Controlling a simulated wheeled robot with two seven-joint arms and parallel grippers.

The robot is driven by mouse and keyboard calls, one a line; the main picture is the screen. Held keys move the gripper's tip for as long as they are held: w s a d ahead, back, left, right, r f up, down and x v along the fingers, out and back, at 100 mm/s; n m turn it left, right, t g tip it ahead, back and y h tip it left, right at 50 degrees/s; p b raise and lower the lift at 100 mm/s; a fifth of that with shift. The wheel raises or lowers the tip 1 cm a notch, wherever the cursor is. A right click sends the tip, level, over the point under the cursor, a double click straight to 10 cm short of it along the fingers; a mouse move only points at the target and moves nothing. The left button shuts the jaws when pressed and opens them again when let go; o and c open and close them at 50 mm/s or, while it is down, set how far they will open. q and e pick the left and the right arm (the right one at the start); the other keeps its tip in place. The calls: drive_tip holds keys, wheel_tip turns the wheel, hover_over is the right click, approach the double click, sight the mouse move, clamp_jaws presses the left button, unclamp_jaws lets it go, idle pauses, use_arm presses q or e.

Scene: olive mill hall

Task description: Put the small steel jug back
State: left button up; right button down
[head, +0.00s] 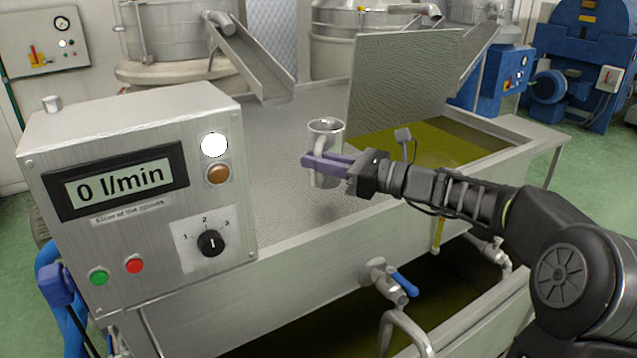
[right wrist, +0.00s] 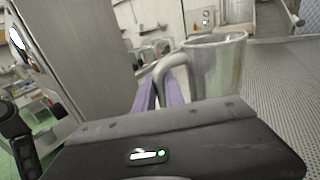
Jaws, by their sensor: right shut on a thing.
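The small steel jug (head: 327,133) is upright in the head view, over the textured grey metal surface of the steel tank (head: 285,190). My right gripper (head: 314,163) reaches in from the right and its purple fingers are shut on the jug's handle. In the right wrist view the jug (right wrist: 220,70) stands beyond the fingers, with its curved handle at the purple fingers (right wrist: 160,92). I cannot tell whether the jug's base touches the surface below. My left gripper does not show.
A control box (head: 150,245) reading 0 l/min stands at the front left. A raised metal lid (head: 405,85) stands behind and right of the jug, by an open bay of yellow-green liquid (head: 440,150). A chute (head: 250,60) comes down at the back. A blue-handled valve (head: 403,283) sticks out in front.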

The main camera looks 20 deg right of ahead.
sight(321, 183)
drive_tip(key=shift+f, duration=2.45)
drive_tip(key=shift+f, duration=0.2)
drive_tip(key=c, duration=1.4)
unclamp_jaws()
drive_tip(key=shift+r, duration=0.25)
drive_tip(key=v, duration=1.2)
drive_tip(key=shift+p, duration=0.35)
